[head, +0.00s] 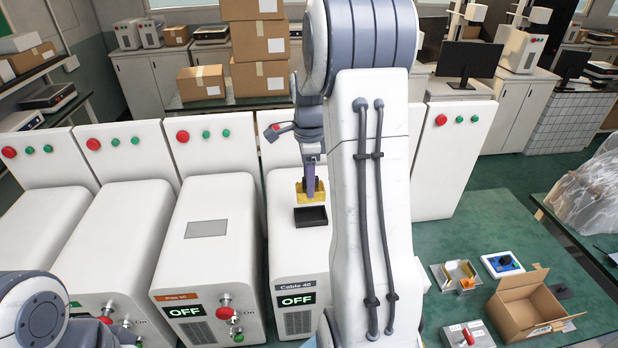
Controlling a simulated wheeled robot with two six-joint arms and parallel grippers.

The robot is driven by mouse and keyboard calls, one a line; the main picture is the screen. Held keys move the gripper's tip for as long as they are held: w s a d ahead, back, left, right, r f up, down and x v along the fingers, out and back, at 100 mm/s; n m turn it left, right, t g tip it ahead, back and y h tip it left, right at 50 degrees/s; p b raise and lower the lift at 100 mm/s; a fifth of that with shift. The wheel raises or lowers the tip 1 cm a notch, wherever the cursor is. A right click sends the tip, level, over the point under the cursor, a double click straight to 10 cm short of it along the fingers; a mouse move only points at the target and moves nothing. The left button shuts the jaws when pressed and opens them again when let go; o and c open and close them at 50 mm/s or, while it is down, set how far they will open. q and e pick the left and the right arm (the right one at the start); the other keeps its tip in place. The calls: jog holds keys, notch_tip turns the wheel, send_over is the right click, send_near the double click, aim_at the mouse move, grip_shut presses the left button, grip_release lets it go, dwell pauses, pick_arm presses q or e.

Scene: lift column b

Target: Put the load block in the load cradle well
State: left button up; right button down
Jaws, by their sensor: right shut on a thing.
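A yellow load block (301,197) is held above the white machine labelled Cable. My right gripper (312,190) comes down onto it from above and is shut on it. The load cradle well, a black open-topped tray (311,217), sits on the machine's top just below the block in the picture. The block looks roughly upright; the exact gap between block and well cannot be told. My right arm covers much of the middle of the view. Only part of my left arm shows at the lower left; its gripper is not in view.
White machines with red and green buttons stand in a row to the left, one with a grey plate (206,229) on top. On the green table at right are an open cardboard box (527,303), a blue-and-white item (502,264) and small metal trays. Cardboard boxes stack behind.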

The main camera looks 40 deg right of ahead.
aim_at(309, 200)
jog(key=shift+f+b, duration=1.35)
jog(key=shift+f, duration=0.85)
jog(key=shift+p, duration=0.4)
jog(key=shift+f+b, duration=0.9)
jog(key=shift+f, duration=0.6)
jog(key=shift+c, duration=0.9)
grip_release()
jog(key=shift+s, duration=0.1)
jog(key=shift+r, duration=0.4)
notch_tip(309, 200, up, 10)
jog(key=shift+f+b, duration=0.15)
jog(key=shift+b, duration=1.1)
